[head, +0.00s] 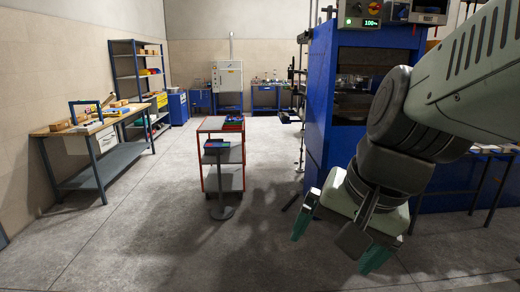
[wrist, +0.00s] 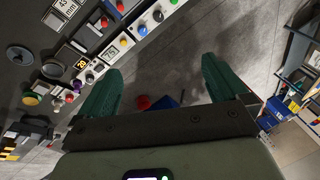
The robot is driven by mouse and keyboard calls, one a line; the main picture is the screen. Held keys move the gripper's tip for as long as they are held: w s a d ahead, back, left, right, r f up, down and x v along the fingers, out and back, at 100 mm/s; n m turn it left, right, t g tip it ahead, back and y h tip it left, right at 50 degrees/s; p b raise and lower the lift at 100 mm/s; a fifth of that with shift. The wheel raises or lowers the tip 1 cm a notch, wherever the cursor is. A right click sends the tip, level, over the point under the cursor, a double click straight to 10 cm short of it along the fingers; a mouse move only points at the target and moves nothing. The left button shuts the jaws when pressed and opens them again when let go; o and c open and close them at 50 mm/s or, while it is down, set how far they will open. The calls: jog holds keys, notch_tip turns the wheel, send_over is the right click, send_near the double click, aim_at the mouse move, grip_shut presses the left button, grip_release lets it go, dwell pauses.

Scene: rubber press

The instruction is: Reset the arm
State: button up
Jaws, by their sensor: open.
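My gripper (head: 333,247) hangs at the lower right of the head view, in front of the blue press (head: 335,120). Its two green fingers are spread wide apart with nothing between them. In the wrist view the gripper (wrist: 158,88) also shows open and empty, with the grey floor beyond the fingers. My arm reaches in from the right edge and covers part of the press. No object is held.
A red-framed trolley (head: 222,124) with a small stand before it is mid-floor. A workbench (head: 75,130) and shelf unit (head: 137,70) line the left wall. A control panel (wrist: 75,60) with buttons fills the wrist view's upper left. The front floor is clear.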

jog(key=s+r+n+t+h, duration=0.2)
jog(key=s+r+n, duration=0.2)
jog(key=s+n, duration=0.1)
jog(key=shift+s+a+r, duration=0.25)
jog(key=shift+a+r, duration=0.1)
jog(key=shift+a, duration=0.05)
dwell(0.5)
